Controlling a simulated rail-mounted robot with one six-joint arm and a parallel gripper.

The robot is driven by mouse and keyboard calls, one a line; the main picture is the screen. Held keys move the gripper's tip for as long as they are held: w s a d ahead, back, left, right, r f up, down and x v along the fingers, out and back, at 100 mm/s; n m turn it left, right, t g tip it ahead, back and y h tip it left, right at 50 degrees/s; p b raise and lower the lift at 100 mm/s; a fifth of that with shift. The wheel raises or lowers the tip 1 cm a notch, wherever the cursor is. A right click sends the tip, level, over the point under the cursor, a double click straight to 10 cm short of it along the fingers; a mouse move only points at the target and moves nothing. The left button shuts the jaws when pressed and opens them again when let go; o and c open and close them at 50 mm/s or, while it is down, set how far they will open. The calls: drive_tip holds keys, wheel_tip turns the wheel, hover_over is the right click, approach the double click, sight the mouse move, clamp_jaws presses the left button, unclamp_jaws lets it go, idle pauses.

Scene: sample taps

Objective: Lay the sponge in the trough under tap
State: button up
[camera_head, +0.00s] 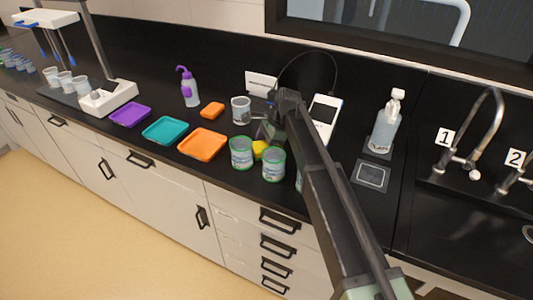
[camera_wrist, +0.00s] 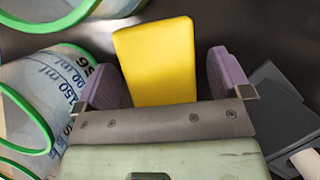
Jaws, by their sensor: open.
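A yellow block that looks like the sponge (camera_head: 260,149) lies on the black counter behind two green-rimmed beakers. In the wrist view the yellow sponge (camera_wrist: 156,50) sits between the two purple fingers of my gripper (camera_wrist: 163,76), with gaps on both sides. My gripper (camera_head: 263,132) is open; in the head view the arm partly hides it. Tap 1 (camera_head: 487,115) and tap 2 (camera_head: 509,180) stand at the right with number labels. The dark trough (camera_head: 450,215) below them is only partly in view.
Green-rimmed beakers (camera_head: 241,153) (camera_head: 273,163) stand close in front of the sponge; one more is partly behind my arm. An orange block (camera_head: 212,110), orange tray (camera_head: 202,144), teal tray (camera_head: 165,130) and purple tray (camera_head: 130,115) lie left.

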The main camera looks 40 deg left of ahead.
drive_tip(key=c, duration=1)
drive_tip(key=shift+c, duration=0.2)
